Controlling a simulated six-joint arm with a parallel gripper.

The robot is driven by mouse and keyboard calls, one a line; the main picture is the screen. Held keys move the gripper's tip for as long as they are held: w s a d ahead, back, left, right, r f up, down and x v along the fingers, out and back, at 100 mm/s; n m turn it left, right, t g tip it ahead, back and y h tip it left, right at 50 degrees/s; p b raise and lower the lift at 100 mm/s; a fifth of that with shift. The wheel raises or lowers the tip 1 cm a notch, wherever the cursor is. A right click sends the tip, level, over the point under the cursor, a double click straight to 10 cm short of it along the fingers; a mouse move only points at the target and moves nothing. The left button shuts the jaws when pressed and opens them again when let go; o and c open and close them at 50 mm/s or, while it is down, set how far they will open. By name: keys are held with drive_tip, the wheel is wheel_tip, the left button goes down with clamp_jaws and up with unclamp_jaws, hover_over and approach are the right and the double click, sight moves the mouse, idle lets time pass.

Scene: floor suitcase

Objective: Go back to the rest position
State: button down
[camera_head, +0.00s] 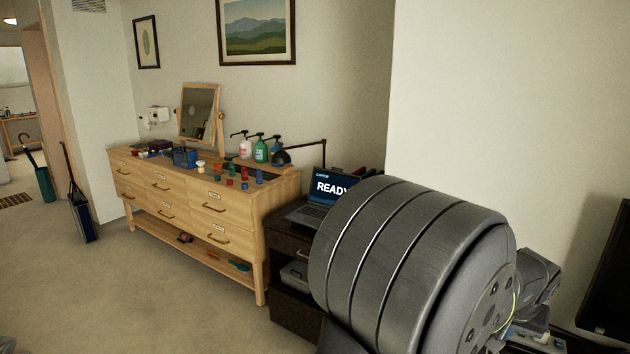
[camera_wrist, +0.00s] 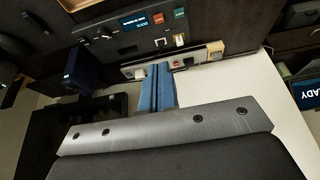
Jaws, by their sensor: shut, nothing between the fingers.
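My gripper (camera_wrist: 156,70) shows in the wrist view as two blue fingers side by side, closed together with nothing between them. It lies over a white surface (camera_wrist: 225,80), with its tips close to the lower edge of a dark panel (camera_wrist: 120,42). I cannot tell whether the tips touch anything. In the head view my large grey arm link fills the lower right, and the gripper's fingers do not show there.
The panel carries a small lit display (camera_wrist: 134,22) and coloured switches (camera_wrist: 158,18). A laptop (camera_head: 331,189) stands left of my arm on a dark cabinet (camera_head: 290,248). A wooden dresser (camera_head: 278,190) with bottles and a mirror (camera_head: 198,112) stands farther left. The carpet (camera_head: 130,290) in front is clear.

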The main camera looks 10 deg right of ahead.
drive_tip(key=shift+v, duration=2.45)
